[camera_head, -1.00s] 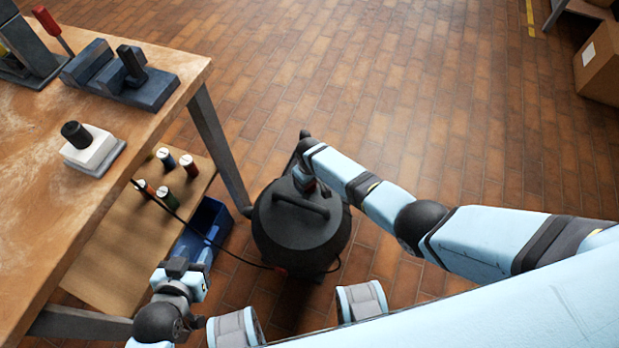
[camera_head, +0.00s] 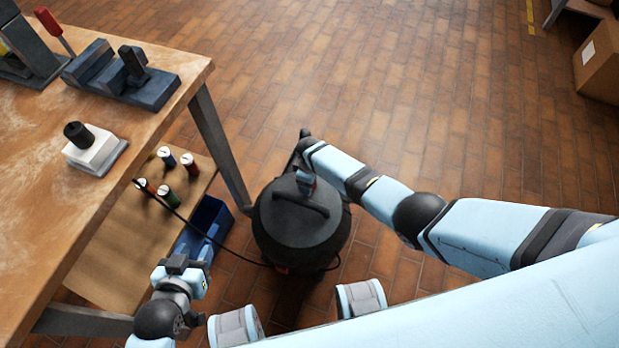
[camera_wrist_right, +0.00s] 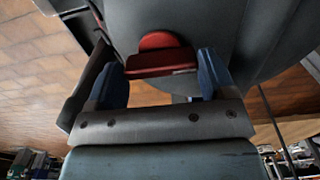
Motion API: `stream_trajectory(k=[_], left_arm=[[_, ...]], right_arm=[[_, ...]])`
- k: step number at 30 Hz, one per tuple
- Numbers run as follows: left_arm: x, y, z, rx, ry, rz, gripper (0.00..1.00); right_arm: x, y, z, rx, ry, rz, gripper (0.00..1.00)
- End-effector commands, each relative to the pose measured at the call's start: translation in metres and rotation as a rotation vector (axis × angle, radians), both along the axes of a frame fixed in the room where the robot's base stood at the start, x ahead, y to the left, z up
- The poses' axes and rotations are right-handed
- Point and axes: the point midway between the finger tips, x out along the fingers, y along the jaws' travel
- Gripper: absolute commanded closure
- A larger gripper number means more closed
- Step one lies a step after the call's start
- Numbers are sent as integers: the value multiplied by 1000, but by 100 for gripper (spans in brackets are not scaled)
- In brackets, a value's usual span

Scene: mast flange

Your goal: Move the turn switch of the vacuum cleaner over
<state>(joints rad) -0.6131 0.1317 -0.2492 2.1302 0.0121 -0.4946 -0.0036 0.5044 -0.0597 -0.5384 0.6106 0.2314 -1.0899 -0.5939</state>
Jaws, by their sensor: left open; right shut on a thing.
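The black vacuum cleaner (camera_head: 290,240) stands on the floor to the right of the bench, its domed lid and bar handle facing up. In the right wrist view its red turn switch (camera_wrist_right: 160,62) sits on the dark body between the two blue fingers of my right gripper (camera_wrist_right: 163,70), which is shut on it. In the head view my right arm reaches the far side of the cleaner; a small blue-grey part shows over the lid, and the switch cannot be made out there. My left gripper (camera_head: 184,268) is open and empty, left of the cleaner.
The wooden bench (camera_head: 40,190) at left carries a white block with a black knob (camera_head: 92,148) and dark fixtures. Several small cylinders stand on its lower shelf (camera_head: 120,255). A blue bin (camera_head: 207,225) and a dark cable lie beside the cleaner. Brick floor (camera_head: 400,90) is open beyond.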

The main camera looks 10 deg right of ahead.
Motion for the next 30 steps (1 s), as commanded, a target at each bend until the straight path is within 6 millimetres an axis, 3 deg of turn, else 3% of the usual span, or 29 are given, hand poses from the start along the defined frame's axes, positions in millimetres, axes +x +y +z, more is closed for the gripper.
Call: stream_trajectory(k=[10, 11, 13, 14, 23, 30], left_arm=[[0, 0, 0, 0, 0, 0, 57], [0, 0, 0, 0, 0, 0, 57], [0, 0, 0, 0, 0, 0, 57], [0, 0, 0, 0, 0, 0, 57], [0, 0, 4, -1, 1, 0, 57], [-2, 1, 16, -8, 22, 7, 57]], right_arm=[[0, 1, 0, 1, -2, 5, 47], [0, 1, 0, 0, -1, 5, 19], [1, 1, 0, 0, -1, 5, 3], [0, 1, 0, 0, -1, 5, 0], [0, 0, 7, 0, -1, 4, 0], [1, 0, 52, 1, -3, 4, 0]])
